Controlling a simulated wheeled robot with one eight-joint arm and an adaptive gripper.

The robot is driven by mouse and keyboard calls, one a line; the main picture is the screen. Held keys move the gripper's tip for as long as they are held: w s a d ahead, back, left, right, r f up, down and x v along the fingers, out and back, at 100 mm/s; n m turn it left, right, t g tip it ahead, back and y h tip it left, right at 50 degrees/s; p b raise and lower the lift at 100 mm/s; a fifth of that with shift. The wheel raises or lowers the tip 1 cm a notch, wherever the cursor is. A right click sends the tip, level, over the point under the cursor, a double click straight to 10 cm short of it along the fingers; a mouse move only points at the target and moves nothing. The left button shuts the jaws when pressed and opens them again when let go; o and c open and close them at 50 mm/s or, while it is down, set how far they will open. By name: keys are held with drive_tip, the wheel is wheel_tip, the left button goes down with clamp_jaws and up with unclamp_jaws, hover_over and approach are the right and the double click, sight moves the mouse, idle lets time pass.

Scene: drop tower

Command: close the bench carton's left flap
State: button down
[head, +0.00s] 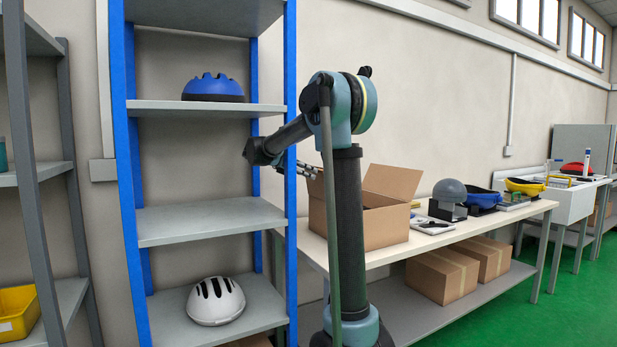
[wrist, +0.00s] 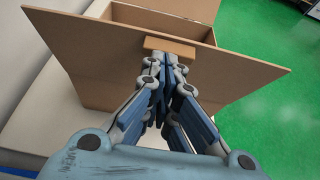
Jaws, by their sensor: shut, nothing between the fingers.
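The open brown carton (head: 386,228) stands on the bench, partly hidden behind my arm in the head view. One raised flap (head: 393,182) leans outward at its right side. In the wrist view a wide flap (wrist: 95,50), apparently the left one, stands out from the carton, with the carton's opening (wrist: 160,20) beyond it. A small cardboard tab (wrist: 170,48) shows on this flap. My gripper (wrist: 166,62) is shut and empty, its fingertips at or just short of the flap by the tab; contact is unclear. In the head view my gripper (head: 316,173) is at the carton's left side.
A blue-posted shelf (head: 210,222) stands left of the carton, holding a blue helmet (head: 213,88) and a white helmet (head: 215,300). A grey dome on a stand (head: 449,200) and other items are right of the carton. Closed cartons (head: 441,277) sit on the lower shelf.

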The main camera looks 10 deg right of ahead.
drive_tip(key=d, duration=0.1)
drive_tip(key=d+r, duration=0.1)
drive_tip(key=w+d, duration=0.1)
drive_tip(key=shift+d+r, duration=0.35)
drive_tip(key=shift+r, duration=0.05)
drive_tip(key=shift+a, duration=0.1)
